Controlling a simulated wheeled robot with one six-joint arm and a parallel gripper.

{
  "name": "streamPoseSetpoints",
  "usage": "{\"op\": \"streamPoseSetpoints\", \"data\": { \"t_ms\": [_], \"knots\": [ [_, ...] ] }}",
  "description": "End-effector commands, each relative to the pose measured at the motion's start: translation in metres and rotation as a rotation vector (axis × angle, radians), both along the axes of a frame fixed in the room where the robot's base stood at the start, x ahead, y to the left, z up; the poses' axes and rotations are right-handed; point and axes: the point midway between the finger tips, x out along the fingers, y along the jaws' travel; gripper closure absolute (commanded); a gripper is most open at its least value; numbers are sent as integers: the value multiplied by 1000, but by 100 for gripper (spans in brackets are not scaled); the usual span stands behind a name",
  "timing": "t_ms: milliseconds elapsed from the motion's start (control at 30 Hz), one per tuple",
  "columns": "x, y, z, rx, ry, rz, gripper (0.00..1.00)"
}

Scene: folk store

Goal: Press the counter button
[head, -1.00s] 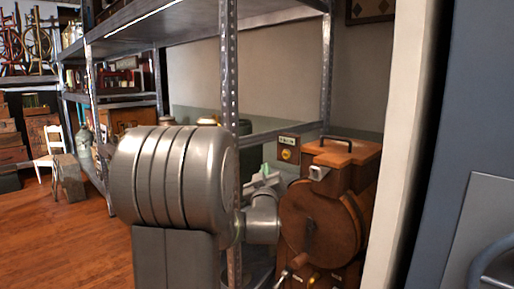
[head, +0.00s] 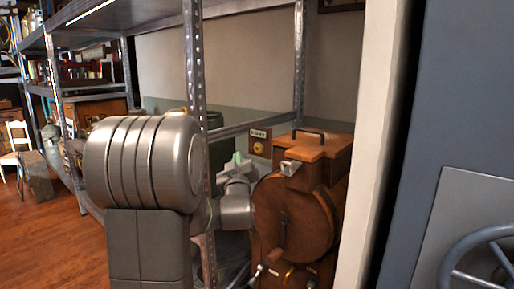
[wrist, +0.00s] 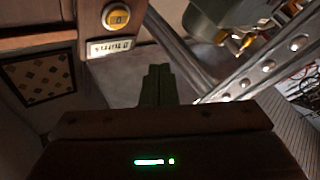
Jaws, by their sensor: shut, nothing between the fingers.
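A round yellow button (head: 259,148) sits on a small wooden panel with a pale counter display (head: 258,133) above it, left of the brown wooden machine in the head view. In the wrist view the yellow button (wrist: 117,17) is at the top, with the display (wrist: 110,47) below it in the picture. My gripper (wrist: 158,70) is shut and empty, its dark fingers pointing up the wrist picture, right of and below the button and apart from it. In the head view my gripper (head: 237,158) is left of the button, partly hidden by my arm.
The wooden machine (head: 318,150) with its round drum and levers stands close right of my arm. A metal shelf post (head: 196,80) rises beside my arm; a sloping metal bar (wrist: 250,75) shows right of my fingers in the wrist view. A blue-grey surface with a wheel (head: 480,255) is far right.

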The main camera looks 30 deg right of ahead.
Motion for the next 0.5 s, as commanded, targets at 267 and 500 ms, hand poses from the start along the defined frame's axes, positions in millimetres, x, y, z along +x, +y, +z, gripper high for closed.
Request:
{"op": "streamPoseSetpoints", "data": {
  "t_ms": [267,500],
  "knots": [
    [15,-38,0,0,1,-2,100],
    [23,-56,-1,0,-1,0,100]
  ]
}}
